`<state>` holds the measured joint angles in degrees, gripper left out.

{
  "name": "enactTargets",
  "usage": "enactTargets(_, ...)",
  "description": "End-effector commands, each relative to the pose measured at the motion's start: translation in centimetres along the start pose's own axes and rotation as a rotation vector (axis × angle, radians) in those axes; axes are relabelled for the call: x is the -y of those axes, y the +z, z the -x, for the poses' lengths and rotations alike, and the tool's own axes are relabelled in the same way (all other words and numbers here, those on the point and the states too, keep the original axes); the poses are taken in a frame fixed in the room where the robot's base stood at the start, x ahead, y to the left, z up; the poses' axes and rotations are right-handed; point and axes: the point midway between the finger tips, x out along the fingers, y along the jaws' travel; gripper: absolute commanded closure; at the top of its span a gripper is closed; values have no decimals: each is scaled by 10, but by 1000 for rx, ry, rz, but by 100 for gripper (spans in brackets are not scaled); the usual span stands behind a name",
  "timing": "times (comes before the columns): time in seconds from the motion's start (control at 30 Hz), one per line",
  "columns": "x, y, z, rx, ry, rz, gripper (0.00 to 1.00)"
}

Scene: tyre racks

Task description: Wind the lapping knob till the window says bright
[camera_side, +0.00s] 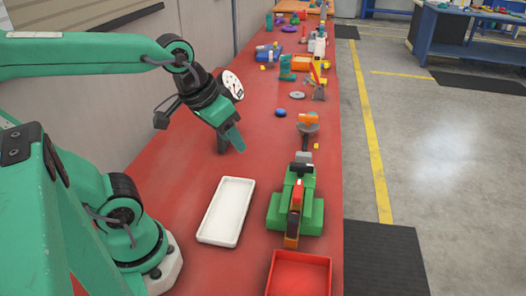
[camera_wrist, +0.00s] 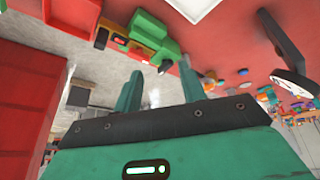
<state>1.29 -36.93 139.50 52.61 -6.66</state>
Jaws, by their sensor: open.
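A green machine (camera_side: 312,212) with a black, red and orange-brown upper part stands near the right edge of the red bench. The window's reading is too small to tell. I cannot make out for sure which part is the lapping knob. My gripper (camera_side: 235,142) is above the bench, behind and left of the machine, apart from it. Its two fingers (camera_wrist: 163,86) are spread in the wrist view, with nothing between them.
A white tray (camera_side: 226,210) lies left of the machine, and a red bin (camera_side: 299,258) stands in front of it. A white dial gauge (camera_side: 233,84) is close behind my gripper. Several small items, including a blue disc (camera_side: 281,112), lie farther back. Bench between is clear.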

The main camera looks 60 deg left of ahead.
Motion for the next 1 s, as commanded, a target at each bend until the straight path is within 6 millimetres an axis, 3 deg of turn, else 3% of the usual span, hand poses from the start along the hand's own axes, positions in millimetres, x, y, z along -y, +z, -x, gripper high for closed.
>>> enactTargets(0.27, -17, -30, -20, 119, -10, 179, 59)
enactTargets(0.6, -42, -63, -60, 258, -67, 409, 59)
enactTargets(1.0, -71, -84, -114, 378, -173, 638, 59)
